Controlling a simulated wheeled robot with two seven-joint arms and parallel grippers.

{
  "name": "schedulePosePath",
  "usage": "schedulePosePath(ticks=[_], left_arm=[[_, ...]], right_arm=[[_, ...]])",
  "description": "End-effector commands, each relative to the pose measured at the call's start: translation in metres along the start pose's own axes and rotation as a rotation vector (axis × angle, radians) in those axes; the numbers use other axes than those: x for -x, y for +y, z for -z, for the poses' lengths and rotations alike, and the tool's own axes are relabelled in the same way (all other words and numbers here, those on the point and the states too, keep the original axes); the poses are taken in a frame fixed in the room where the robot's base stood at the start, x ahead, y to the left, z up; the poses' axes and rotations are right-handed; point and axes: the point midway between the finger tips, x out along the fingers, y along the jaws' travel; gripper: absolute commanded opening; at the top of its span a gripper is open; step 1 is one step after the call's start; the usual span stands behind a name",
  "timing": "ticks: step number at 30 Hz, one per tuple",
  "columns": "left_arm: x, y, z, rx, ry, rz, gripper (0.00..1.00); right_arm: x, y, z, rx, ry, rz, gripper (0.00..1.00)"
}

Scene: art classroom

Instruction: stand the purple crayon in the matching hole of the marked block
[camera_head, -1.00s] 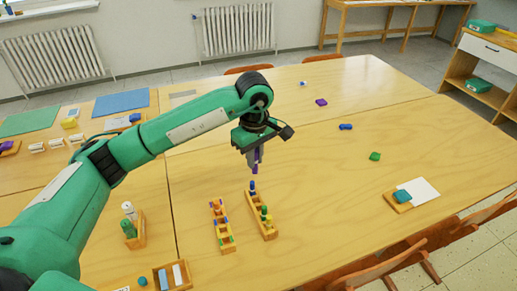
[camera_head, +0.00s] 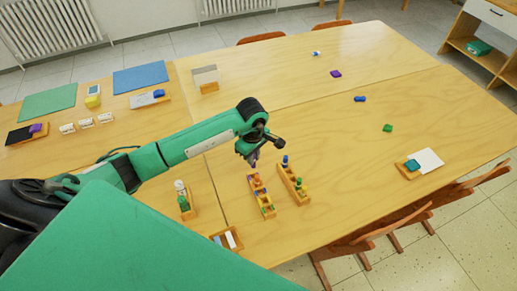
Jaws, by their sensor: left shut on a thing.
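The purple crayon (camera_head: 254,164) points down from my left gripper (camera_head: 253,157), which is shut on it. Two narrow wooden blocks stand below it on the table. The left block (camera_head: 261,199) has small coloured spots along it, and looks like the marked one. The right block (camera_head: 290,180) holds a blue crayon (camera_head: 285,161) at its far end and green and yellow ones nearer me. The crayon shows just past the far end of the left block; its height above it is hard to tell. The holes are too small to make out. My right gripper is out of view.
A wooden holder with white and green bottles (camera_head: 182,196) stands left of the blocks, and a small tray (camera_head: 228,240) lies in front. A blue piece (camera_head: 360,99) and a green piece (camera_head: 387,128) lie to the right. The table right of the blocks is mostly clear.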

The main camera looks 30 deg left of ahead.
Motion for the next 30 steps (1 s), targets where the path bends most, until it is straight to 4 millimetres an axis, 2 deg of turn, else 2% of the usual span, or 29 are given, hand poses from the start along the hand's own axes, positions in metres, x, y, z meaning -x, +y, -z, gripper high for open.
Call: schedulePosePath(ticks=[8, 17, 19, 30], left_arm=[[-0.016, -0.001, -0.001, 0.001, -0.003, 0.002, 0.0], [-0.044, 0.0, -0.001, 0.001, -0.003, 0.001, 0.0], [-0.051, 0.0, 0.0, 0.0, 0.0, -0.001, 0.0], [-0.055, 0.0, 0.0, 0.0, -0.001, 0.0, 0.0]], right_arm=[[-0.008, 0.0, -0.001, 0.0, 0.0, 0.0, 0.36], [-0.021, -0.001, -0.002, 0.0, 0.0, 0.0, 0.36], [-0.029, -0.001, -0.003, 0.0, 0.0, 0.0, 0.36], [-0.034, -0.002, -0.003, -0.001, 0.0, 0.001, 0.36]])
